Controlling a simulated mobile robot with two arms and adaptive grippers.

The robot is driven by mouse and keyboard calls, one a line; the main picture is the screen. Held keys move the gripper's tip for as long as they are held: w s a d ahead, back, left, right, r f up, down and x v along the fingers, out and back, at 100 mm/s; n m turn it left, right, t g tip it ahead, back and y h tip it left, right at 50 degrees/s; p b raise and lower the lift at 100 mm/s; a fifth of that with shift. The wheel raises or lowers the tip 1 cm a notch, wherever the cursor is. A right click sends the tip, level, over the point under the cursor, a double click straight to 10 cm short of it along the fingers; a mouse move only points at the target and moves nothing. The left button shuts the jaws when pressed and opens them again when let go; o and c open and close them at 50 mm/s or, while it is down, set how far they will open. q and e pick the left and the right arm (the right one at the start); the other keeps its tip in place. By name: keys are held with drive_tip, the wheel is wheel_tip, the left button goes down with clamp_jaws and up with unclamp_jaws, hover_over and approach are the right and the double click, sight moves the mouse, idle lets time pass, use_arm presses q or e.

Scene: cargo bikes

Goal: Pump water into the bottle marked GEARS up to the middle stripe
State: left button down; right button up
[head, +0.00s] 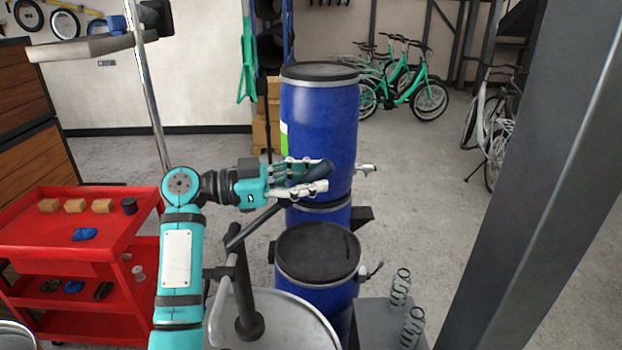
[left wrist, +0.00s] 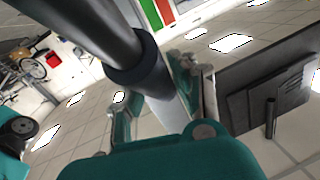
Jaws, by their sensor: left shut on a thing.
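My left gripper (head: 312,178) is shut on the dark handle of a pump lever (head: 262,222). The lever slopes down left from the gripper to a dark upright pump post (head: 245,290) on a round grey top. In the left wrist view, the gripper's fingers lie on both sides of a grey tube (left wrist: 165,103) with a dark collar. Two small see-through, dark-ringed things (head: 400,287) (head: 412,328) stand on a grey surface at the lower right. I cannot tell whether they are bottles, and no GEARS mark is readable. My right gripper is not in view.
Blue barrels with dark lids (head: 318,130) (head: 316,252) stand behind and right of the pump, close to the gripper. A red cart (head: 70,232) with small items is at the left. A thick grey post (head: 535,170) slants through the right side.

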use_arm(q)
drive_tip(key=shift+f, duration=0.1)
drive_tip(key=shift+d+f+y+b, duration=0.3)
drive_tip(key=shift+f+b, duration=0.1)
drive_tip(key=d+f+m+g+y+b, duration=0.1)
drive_tip(key=d+f+y+b, duration=0.1)
drive_tip(key=d+f+y, duration=0.3)
drive_tip(key=shift+d+f+y, duration=0.15)
drive_tip(key=shift+f+y, duration=1.85)
drive_tip(key=shift+f, duration=3.7)
drive_tip(key=shift+s+f, duration=0.1)
drive_tip(key=shift+s, duration=0.05)
drive_tip(key=c, duration=1.3)
unclamp_jaws()
drive_tip(key=shift+o, duration=1.2)
